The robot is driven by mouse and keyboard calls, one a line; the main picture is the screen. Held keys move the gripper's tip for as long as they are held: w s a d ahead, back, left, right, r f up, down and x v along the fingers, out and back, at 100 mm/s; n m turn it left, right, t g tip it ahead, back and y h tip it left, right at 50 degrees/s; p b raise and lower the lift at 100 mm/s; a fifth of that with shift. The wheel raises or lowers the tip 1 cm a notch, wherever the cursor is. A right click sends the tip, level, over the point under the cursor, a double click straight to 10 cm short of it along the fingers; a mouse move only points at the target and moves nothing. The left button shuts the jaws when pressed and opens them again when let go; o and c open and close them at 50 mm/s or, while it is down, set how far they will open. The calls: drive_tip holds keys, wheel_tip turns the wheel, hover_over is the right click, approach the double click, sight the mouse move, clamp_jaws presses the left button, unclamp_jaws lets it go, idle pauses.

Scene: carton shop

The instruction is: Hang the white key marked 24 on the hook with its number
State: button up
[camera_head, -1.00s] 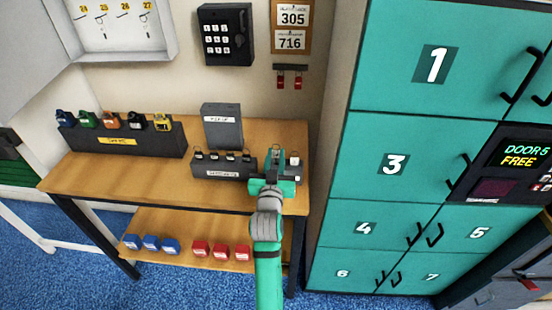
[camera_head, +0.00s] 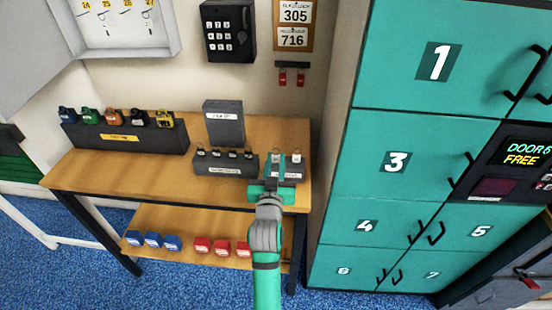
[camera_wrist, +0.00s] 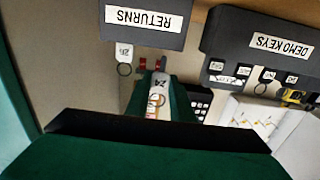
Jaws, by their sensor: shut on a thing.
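The white key marked 24 (camera_wrist: 158,88) is between the fingers of my gripper (camera_wrist: 160,100) in the wrist view, its number readable and a ring below it. In the head view my gripper (camera_head: 278,172) is shut over the small grey RETURNS box (camera_head: 290,172) at the right end of the table. A second white key, marked 26 (camera_wrist: 124,52), is at that box in the wrist view. The open white key cabinet (camera_head: 125,45) is on the wall at the upper left, with yellow numbers 24 to 27 over its hooks.
The grey DEMO KEYS box (camera_head: 225,168) stands just left of my gripper, with a taller grey block (camera_head: 223,125) behind. A dark rack (camera_head: 125,138) of coloured padlocks is at the table's left. Teal lockers (camera_head: 395,165) stand close on the right. The table's left front is clear.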

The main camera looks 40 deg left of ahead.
drive_tip(key=shift+v, duration=2.55)
drive_tip(key=shift+w+d, duration=0.1)
drive_tip(key=shift+w, duration=0.05)
